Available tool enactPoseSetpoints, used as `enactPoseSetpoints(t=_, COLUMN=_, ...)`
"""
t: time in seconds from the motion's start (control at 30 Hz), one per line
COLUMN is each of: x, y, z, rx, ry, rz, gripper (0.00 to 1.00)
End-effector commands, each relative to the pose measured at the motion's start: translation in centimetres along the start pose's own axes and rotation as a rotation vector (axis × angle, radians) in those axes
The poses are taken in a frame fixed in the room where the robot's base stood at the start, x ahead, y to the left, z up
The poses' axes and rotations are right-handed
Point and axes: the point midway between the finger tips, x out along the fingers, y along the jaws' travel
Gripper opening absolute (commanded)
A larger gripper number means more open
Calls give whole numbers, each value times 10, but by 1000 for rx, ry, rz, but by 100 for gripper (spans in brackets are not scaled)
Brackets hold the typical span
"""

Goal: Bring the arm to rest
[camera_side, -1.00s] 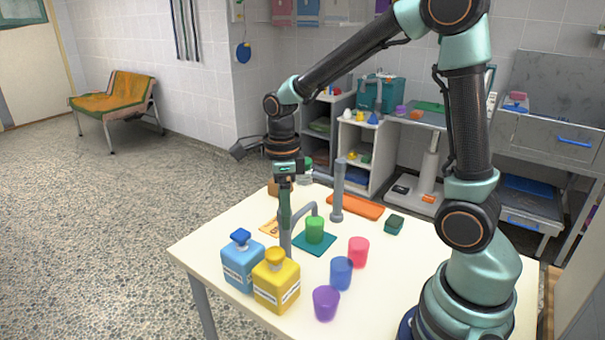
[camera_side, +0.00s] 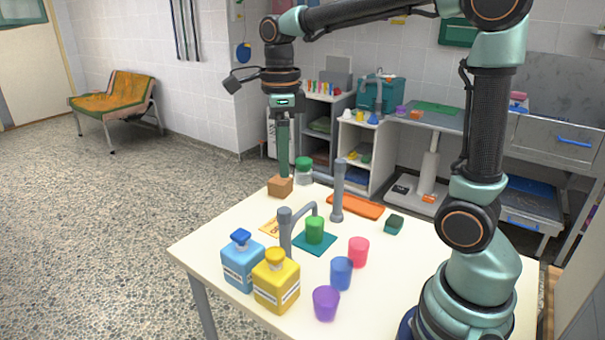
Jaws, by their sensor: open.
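My gripper (camera_side: 283,172) points straight down over the back left of the white table (camera_side: 215,245). Seen edge-on, it is open, and nothing shows between its fingers. In the picture its fingertips end at the top of a brown block (camera_side: 280,187); whether they touch it or are only in line with it, I cannot tell. My arm is raised and reaches out to the left.
A jar with a green lid (camera_side: 304,172), grey posts (camera_side: 338,190), a green cup (camera_side: 315,228) on a teal mat, and an orange tray (camera_side: 355,206) stand nearby. Blue (camera_side: 240,265) and yellow (camera_side: 276,282) bottles and pink, blue and purple cups are nearer the front.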

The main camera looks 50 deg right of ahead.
Motion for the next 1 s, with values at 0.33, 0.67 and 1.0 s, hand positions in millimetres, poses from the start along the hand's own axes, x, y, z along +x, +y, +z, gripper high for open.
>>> enactPoseSetpoints(t=0.33, x=-3, y=6, z=-4, rx=-181, ry=-25, rz=-32, gripper=69)
enactPoseSetpoints(t=0.67, x=-7, y=30, z=-21, rx=-935, ry=-63, rz=-198, gripper=69)
enactPoseSetpoints(t=1.0, x=-1, y=53, z=-37, rx=-1727, ry=35, rz=-418, gripper=69)
